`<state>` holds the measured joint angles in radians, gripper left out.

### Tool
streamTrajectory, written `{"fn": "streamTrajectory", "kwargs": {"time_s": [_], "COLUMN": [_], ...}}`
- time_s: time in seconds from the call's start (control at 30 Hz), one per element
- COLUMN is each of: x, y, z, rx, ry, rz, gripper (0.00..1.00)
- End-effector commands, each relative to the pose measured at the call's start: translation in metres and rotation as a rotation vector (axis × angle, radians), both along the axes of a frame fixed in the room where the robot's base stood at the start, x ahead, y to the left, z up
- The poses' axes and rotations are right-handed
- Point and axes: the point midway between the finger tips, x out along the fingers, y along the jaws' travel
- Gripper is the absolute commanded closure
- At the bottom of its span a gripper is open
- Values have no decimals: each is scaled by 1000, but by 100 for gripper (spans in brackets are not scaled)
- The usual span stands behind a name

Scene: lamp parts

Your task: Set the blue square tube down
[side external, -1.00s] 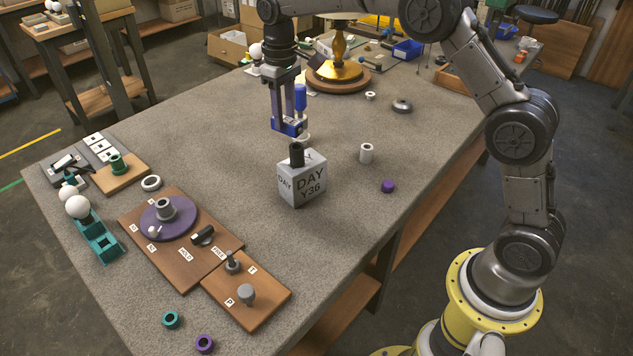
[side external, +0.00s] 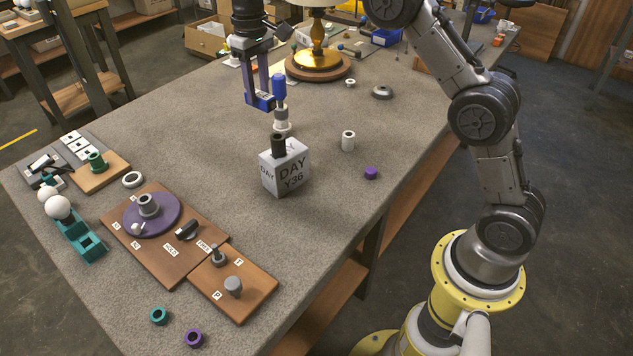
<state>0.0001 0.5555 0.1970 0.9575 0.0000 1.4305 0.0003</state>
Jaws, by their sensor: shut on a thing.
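The blue square tube (side external: 262,103) is at the tips of my gripper (side external: 259,96), between its two fingers. My gripper points down and is shut on the tube. The tube is in the middle of the table, beyond the grey DAY Y36 block and just left of a blue-topped upright part (side external: 279,87). I cannot tell whether its underside touches the table or is a little above it. The fingers hide part of the tube.
The grey block (side external: 286,172) carries a dark cylinder. A white tube (side external: 348,141) and a purple piece (side external: 371,173) are to its right. The brass lamp base (side external: 319,66) stands behind. Brown boards (side external: 165,255) lie front left. Bare table lies left of my gripper.

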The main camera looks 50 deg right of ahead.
Motion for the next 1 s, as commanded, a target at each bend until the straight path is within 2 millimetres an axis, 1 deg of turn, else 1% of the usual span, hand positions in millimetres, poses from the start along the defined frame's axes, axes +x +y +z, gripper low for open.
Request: {"fn": "streamTrajectory", "kwargs": {"time_s": [0.03, 0.07, 0.1, 0.27, 0.47, 0.57, 0.73, 0.87, 0.9, 1.0], "x": [1, 0, -6, -23, -54, -78, -131, -175, -188, -219], "y": [0, 0, -2, -8, -17, -22, -32, -37, -38, -39], "z": [10, 15, 15, 21, 30, 34, 38, 35, 34, 28], "rx": [0, 0, 0, 0, 0, 0, 0, 0, -1, -1], "ry": [-4, -3, 0, 0, 0, -1, -1, -1, -2, -2], "rz": [0, 0, -1, 0, -2, -1, -2, -3, -2, -2], "gripper": [100, 100, 100, 100, 100, 100, 100, 100, 100, 100]}}
